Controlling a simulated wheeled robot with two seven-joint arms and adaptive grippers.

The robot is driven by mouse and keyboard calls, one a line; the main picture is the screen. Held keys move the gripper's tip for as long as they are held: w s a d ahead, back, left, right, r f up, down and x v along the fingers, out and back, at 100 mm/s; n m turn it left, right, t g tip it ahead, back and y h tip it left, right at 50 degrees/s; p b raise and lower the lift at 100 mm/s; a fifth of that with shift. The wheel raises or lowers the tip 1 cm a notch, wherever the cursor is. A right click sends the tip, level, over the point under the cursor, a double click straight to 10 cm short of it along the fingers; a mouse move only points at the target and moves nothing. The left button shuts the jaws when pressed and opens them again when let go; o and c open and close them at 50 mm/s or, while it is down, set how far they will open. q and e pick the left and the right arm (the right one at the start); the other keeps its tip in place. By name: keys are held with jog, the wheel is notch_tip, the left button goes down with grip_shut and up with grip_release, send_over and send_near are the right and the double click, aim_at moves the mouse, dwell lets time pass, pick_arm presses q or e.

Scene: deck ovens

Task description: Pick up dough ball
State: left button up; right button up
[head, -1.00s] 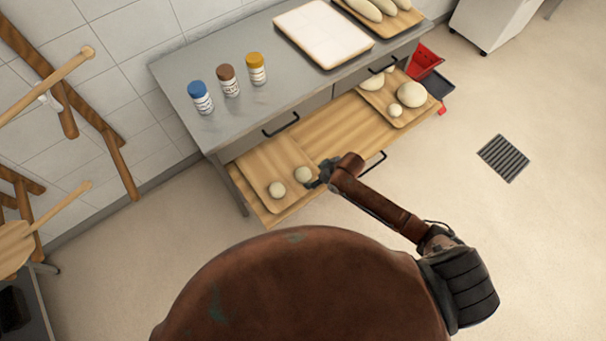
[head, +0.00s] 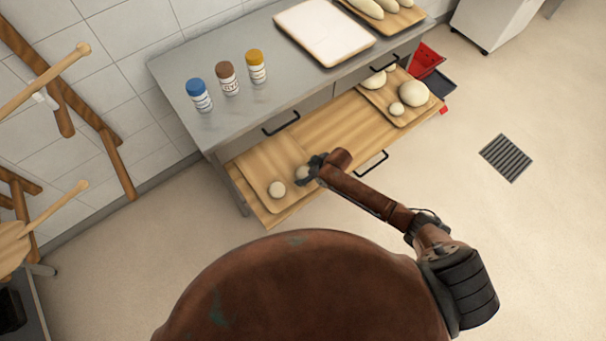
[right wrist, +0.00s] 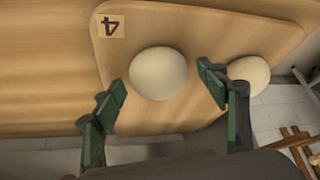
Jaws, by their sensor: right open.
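Two pale dough balls lie on a wooden board (head: 262,160) on the pulled-out drawer. One dough ball (head: 277,189) is at the board's front left. The other dough ball (head: 301,173) is partly hidden by my right gripper (head: 311,169). In the right wrist view my right gripper (right wrist: 162,84) is open, with one dough ball (right wrist: 158,73) between and just ahead of its green fingertips. No grip on it shows. The second dough ball (right wrist: 249,74) is just beyond the right finger. My left gripper is not in view.
A second board (head: 375,103) with several dough pieces lies at the drawer's right end. Three capped jars (head: 229,80) and a white-topped tray (head: 322,31) stand on the steel counter (head: 180,72) above. A tag marked 4 (right wrist: 111,26) is on the near board.

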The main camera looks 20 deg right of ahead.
jog(key=shift+c, duration=0.6)
jog(key=c, duration=1)
